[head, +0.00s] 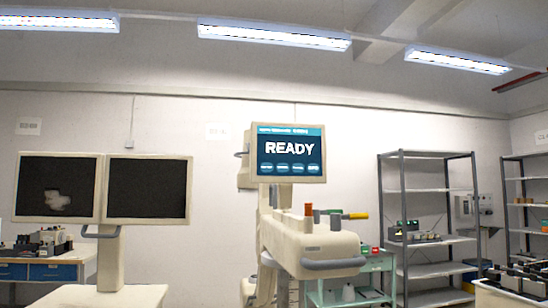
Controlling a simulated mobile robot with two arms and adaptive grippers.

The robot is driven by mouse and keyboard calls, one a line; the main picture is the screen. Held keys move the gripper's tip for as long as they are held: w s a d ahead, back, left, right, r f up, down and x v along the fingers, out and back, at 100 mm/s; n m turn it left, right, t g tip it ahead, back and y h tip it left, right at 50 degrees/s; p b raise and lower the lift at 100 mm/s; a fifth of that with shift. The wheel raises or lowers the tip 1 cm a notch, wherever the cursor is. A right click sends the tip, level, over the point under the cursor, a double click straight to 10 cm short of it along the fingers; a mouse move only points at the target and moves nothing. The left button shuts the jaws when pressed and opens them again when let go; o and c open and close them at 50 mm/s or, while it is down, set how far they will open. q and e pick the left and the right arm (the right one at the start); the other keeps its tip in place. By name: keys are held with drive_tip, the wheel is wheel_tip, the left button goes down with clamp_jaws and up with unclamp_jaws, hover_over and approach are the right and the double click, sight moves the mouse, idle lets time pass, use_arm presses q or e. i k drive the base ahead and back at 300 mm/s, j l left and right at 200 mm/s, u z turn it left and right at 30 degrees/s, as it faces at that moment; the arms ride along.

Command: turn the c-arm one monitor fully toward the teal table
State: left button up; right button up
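A monitor with a teal screen reading READY (290,165) sits on top of a cream machine body (315,238) in the middle of the head view; it looks like the c-arm monitor. Its screen faces roughly toward me. Neither of my grippers is in view.
A cream cart with two dark monitors (146,189) stands at the left. A blue-drawer bench (52,272) is behind it. Grey shelves (430,155) stand against the back wall at the right. A white bin (490,290) is at the lower right. The floor is barely visible.

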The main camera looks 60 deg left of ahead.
sight(285, 155)
drive_tip(key=i+u, duration=0.15)
drive_tip(key=u, duration=0.3)
drive_tip(key=i+l+u, duration=0.1)
drive_tip(key=u, duration=0.35)
drive_tip(key=i+l+u, duration=0.1)
drive_tip(key=l+u, duration=0.15)
drive_tip(key=u, duration=0.2)
drive_tip(key=l+u, duration=0.15)
drive_tip(key=u, duration=0.25)
drive_tip(key=i+l+u, duration=0.1)
drive_tip(key=l+u, duration=0.15)
drive_tip(key=u, duration=0.2)
drive_tip(key=l+u, duration=0.15)
drive_tip(key=l, duration=0.5)
drive_tip(key=l+u, duration=0.15)
drive_tip(key=l, duration=0.5)
drive_tip(key=l+u, duration=0.15)
drive_tip(key=l, duration=0.45)
drive_tip(key=l+u, duration=0.2)
drive_tip(key=l, duration=0.45)
drive_tip(key=k+l+u, duration=0.15)
drive_tip(key=l, duration=0.45)
drive_tip(key=i+l+u, duration=0.1)
drive_tip(key=u, duration=0.6)
drive_tip(key=i+l+u, duration=0.1)
drive_tip(key=u, duration=0.3)
drive_tip(key=l, duration=0.1)
